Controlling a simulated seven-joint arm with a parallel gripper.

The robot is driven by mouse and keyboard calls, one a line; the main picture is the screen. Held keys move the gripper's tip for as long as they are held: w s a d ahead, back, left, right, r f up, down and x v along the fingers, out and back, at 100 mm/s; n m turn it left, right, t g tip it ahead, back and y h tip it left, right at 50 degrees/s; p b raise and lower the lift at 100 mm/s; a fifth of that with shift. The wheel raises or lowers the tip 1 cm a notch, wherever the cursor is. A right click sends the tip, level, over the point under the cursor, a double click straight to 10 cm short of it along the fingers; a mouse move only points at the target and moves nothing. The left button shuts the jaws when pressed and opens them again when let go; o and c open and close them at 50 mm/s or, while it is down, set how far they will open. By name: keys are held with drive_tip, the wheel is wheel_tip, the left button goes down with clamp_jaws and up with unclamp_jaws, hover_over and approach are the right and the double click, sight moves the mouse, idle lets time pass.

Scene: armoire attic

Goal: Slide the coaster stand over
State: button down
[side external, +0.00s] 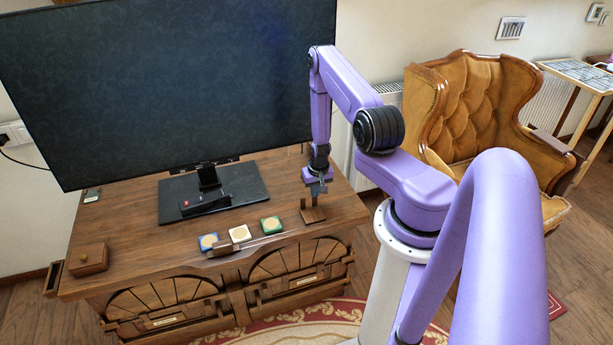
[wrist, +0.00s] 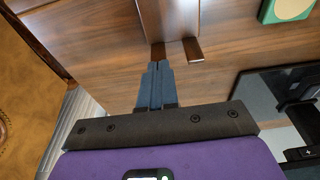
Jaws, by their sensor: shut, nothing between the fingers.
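The coaster stand (side external: 313,214), a small dark brown wooden piece with a flat base and thin uprights, stands near the right end of the wooden cabinet top. In the wrist view the stand (wrist: 182,18) is at the top centre, with two prongs pointing toward my gripper. My gripper (side external: 319,189) is just above and behind the stand in the side view. In the wrist view my gripper (wrist: 158,68) is shut and empty, its fingertips at the end of the left prong. I cannot tell whether they touch it.
Blue (side external: 208,242), white (side external: 240,233) and green (side external: 271,225) coasters lie left of the stand, near the front edge. A television (side external: 170,80) stands behind on its black base (side external: 245,185), with a dark remote-like object (side external: 205,205) on it. A wooden box (side external: 88,258) sits far left.

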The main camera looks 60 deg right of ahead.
drive_tip(key=shift+s+a+f, duration=0.25)
drive_tip(key=shift+s+a, duration=0.25)
drive_tip(key=shift+w+d+r, duration=0.1)
drive_tip(key=shift+r, duration=0.65)
drive_tip(key=s+a, duration=0.8)
drive_tip(key=shift+s+a, duration=0.35)
drive_tip(key=shift+a, duration=0.05)
drive_tip(key=shift+r, duration=0.1)
